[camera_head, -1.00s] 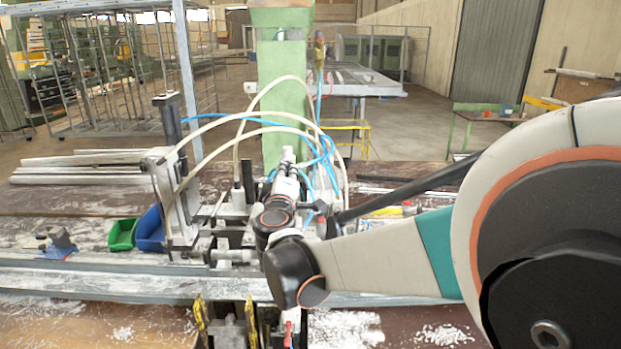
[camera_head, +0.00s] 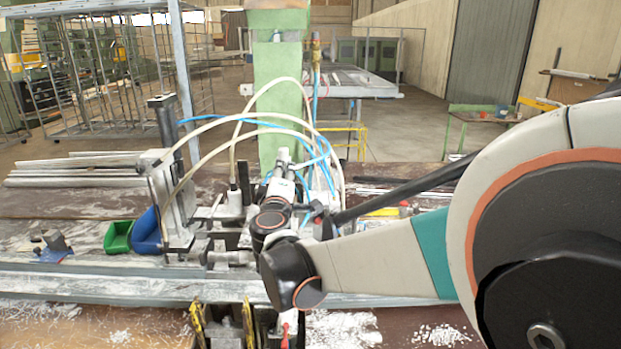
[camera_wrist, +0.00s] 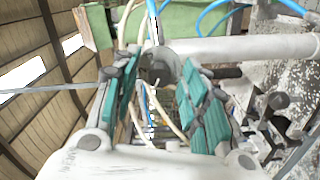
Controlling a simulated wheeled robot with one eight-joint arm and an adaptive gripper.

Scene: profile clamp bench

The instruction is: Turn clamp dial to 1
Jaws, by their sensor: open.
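The profile clamp (camera_head: 180,205) stands on the bench left of my arm in the head view, with an upright metal frame and pale hoses arching from it. I cannot make out its dial or any marking. My gripper shows in the wrist view (camera_wrist: 162,98), its two teal-padded fingers spread apart with no object held between them. Pale and blue hoses show beyond the gap. A pale grey cylinder (camera_wrist: 245,49) runs across behind the right finger. In the head view my wrist is beside the clamp, and the fingertips cannot be made out among hoses and metal parts.
A green bin (camera_head: 118,237) and a blue bin (camera_head: 147,231) sit left of the clamp. Metal profiles (camera_head: 70,172) lie at the back left. A green post (camera_head: 281,95) rises behind the bench. Hoses crowd the space around my wrist.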

